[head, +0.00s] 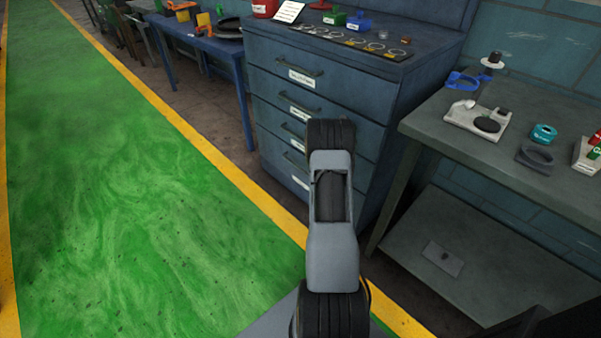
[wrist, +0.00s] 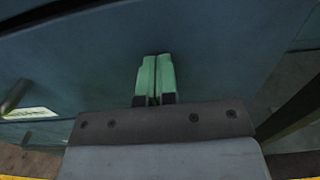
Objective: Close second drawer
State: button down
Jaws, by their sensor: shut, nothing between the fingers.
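The blue drawer cabinet (head: 388,125) stands ahead, with drawers stacked one above another, each with a bar handle and a white label. The second drawer (head: 268,98) is just below the top drawer (head: 265,62). Its front looks about flush with the others; a small gap cannot be ruled out. My arm covers the right part of the lower fronts. In the wrist view my gripper (wrist: 156,62) is shut and empty, its green fingers pointing at a plain blue panel (wrist: 225,60). A handle (wrist: 16,97) is at the left there. Contact cannot be told. The head view hides the gripper.
Small tools and rings lie on the cabinet top (head: 275,32). A grey workbench (head: 440,130) with parts stands close on the right, with a low shelf (head: 475,240). A blue table (head: 215,48) is behind left. The green floor lane (head: 130,200) is clear.

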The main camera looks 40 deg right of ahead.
jog(key=shift+d+r, duration=0.2)
jog(key=shift+r, duration=0.05)
jog(key=shift+r, duration=0.1)
